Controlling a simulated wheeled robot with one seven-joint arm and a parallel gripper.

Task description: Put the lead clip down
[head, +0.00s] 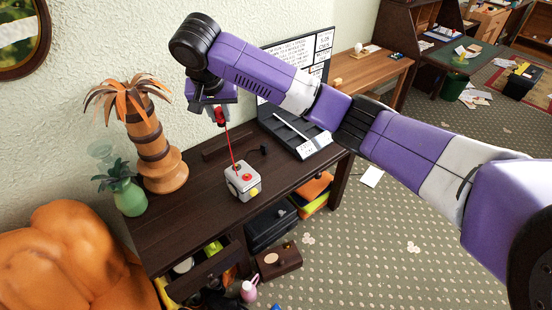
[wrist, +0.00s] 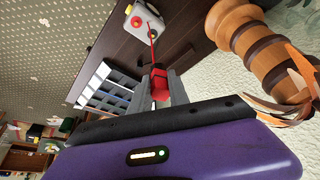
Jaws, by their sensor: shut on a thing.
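My gripper (head: 219,114) is shut on the red lead clip (head: 221,123) and holds it above the dark wooden desk (head: 190,219). In the wrist view the clip (wrist: 160,84) sits between the two grey fingers of my gripper (wrist: 160,88). A thin red lead (head: 229,146) runs from the clip down to a small white box (head: 242,182) with red and yellow parts. The box stands on the desk, below and slightly right of my gripper, and also shows in the wrist view (wrist: 133,29).
A wooden palm-tree ornament (head: 163,168) and a green pineapple vase (head: 129,197) stand at the desk's left. A lettered board with a tray (head: 297,136) stands at the back right. An open drawer (head: 204,272) juts from the front.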

